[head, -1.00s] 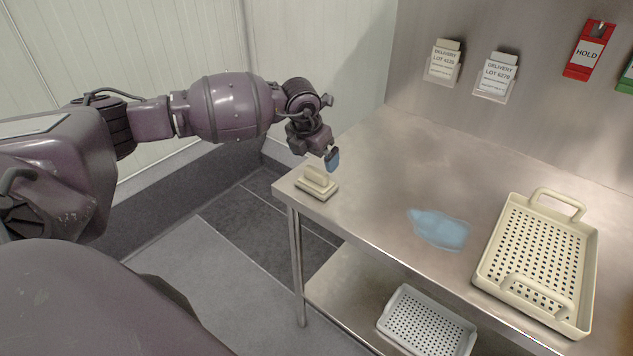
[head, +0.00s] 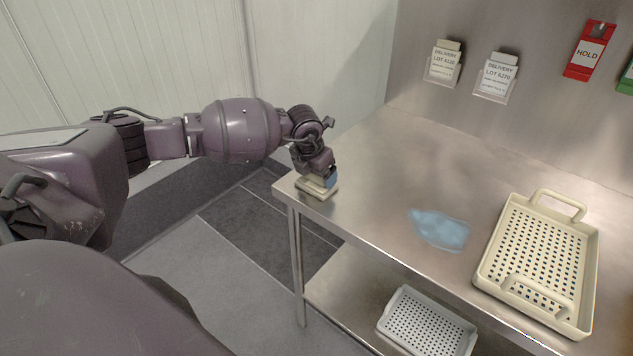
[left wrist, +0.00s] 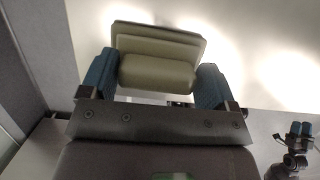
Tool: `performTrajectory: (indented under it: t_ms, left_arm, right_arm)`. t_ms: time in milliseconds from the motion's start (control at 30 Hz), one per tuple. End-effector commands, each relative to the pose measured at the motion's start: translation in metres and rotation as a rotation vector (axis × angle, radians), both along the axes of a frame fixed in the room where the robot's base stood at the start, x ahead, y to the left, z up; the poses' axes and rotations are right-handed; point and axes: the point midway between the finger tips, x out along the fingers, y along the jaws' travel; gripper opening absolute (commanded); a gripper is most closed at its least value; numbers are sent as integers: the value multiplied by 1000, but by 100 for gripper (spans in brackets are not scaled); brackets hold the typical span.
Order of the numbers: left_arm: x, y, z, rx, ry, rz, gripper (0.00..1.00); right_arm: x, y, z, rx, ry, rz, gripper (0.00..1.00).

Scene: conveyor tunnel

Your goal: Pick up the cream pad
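The cream pad (head: 321,193) is a flat block with a raised grip, lying on the near left corner of the steel table. My left gripper (head: 322,180) is down over it from above and partly hides it. In the left wrist view the pad's grip (left wrist: 158,74) lies between the two blue fingers of the left gripper (left wrist: 155,78). The fingers stand apart at its two ends, very close to it; firm contact does not show. My right gripper (left wrist: 300,129) shows small at the right edge of the left wrist view, its blue fingertips together with nothing between them.
A blue wet patch (head: 440,230) lies on the steel table (head: 385,165). A cream perforated tray (head: 487,266) with handles stands on the right. A white basket (head: 400,307) is on the lower shelf. Label holders (head: 495,77) and a red HOLD tag (head: 588,52) are on the back wall.

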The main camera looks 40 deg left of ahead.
Motion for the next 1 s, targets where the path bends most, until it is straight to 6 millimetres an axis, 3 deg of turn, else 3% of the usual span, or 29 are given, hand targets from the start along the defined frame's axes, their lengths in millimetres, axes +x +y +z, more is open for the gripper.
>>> performTrajectory:
  t_ms: [33,200,567,767,1000]
  left_arm:
    - [0,0,0,0,0,0,74]
    - [0,0,0,0,0,0,50]
    - [1,0,10,0,-2,0,50]
    - [1,0,46,2,-5,0,50]
    - [1,1,108,2,-6,0,50]
  right_arm:
    - [1,0,0,0,-1,0,43]
    - [4,1,2,0,-8,2,43]
    - [10,2,6,1,-21,5,43]
    - [9,1,8,1,-21,4,43]
    - [4,1,8,2,-13,-1,43]
